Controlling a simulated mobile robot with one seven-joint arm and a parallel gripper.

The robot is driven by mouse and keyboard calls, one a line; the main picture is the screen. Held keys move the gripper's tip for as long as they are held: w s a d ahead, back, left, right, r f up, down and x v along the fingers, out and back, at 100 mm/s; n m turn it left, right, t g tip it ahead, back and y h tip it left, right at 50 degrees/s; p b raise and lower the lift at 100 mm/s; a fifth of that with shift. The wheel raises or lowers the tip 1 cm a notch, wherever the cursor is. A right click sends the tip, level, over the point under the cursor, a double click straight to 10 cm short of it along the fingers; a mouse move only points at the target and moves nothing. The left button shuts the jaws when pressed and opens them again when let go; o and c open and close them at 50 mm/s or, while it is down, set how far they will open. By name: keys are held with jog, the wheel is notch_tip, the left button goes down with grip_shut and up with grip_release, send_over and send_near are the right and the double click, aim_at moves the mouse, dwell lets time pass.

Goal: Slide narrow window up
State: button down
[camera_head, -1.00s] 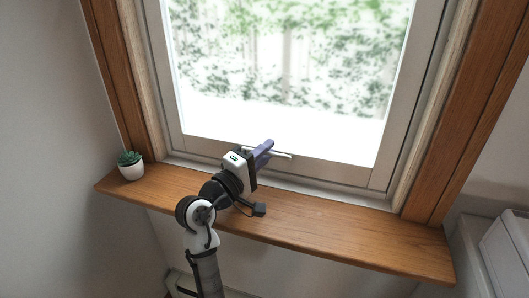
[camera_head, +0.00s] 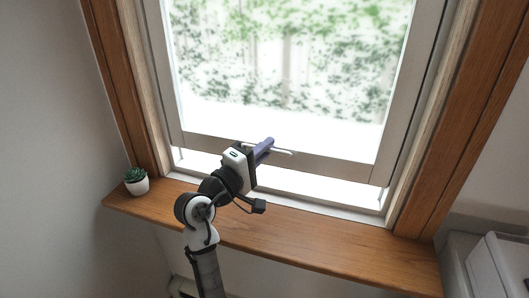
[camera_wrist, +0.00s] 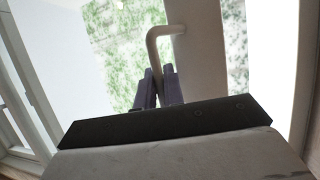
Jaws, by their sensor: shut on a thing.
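The narrow window (camera_head: 330,167) has a pale frame and a white bar handle (camera_head: 284,151) on its bottom rail. The sash is raised a little, with a bright gap between its bottom rail and the sill. My gripper (camera_head: 268,143) has purple fingers and is shut on the handle. In the wrist view the handle (camera_wrist: 163,30) bends down between the two purple fingers (camera_wrist: 158,88). The fingers hide part of the handle.
A wooden sill (camera_head: 300,245) runs below the window. A small potted succulent (camera_head: 137,182) stands on its left end. Wooden trim (camera_head: 470,120) borders the window. A pale box-like thing (camera_head: 497,262) is at the lower right.

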jog(key=p, duration=1.6)
send_near(282, 39)
jog(key=x, duration=0.4)
jog(key=shift+w+d+r, duration=0.15)
jog(key=shift+d, duration=0.05)
jog(key=c, duration=1.8)
grip_release()
jog(key=b+v, duration=0.4)
jog(key=v, duration=1)
jog(key=shift+b, duration=0.35)
